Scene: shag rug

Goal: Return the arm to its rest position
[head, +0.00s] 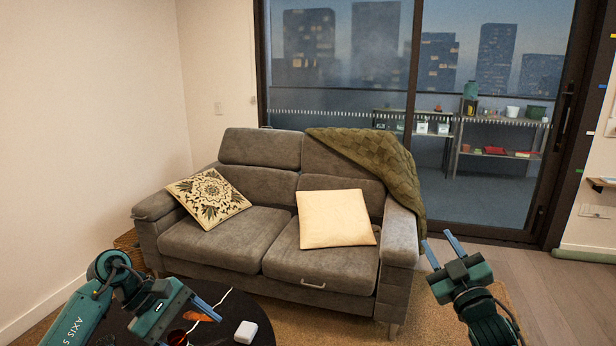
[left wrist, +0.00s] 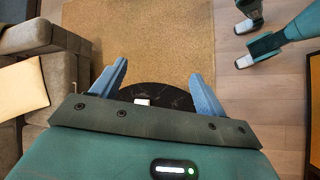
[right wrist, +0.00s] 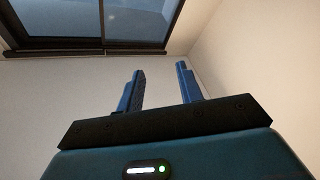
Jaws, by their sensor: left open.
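My left arm comes in from the lower left in the head view. Its gripper (head: 208,308) is above a dark round table (head: 262,322). In the left wrist view its two blue fingers (left wrist: 158,78) are apart with nothing between them, and the rug and table edge show below. My right gripper (head: 441,248) is raised at the lower right in the head view, in front of the sofa's right end. In the right wrist view its fingers (right wrist: 160,85) are spread and empty, facing wall and window.
A grey sofa (head: 225,240) with two cushions and a green throw stands ahead. A small white object (head: 246,332) and an orange item (head: 198,316) lie near my left gripper. A tan rug (left wrist: 160,35) covers the floor. Wood floor (head: 530,285) is clear at right.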

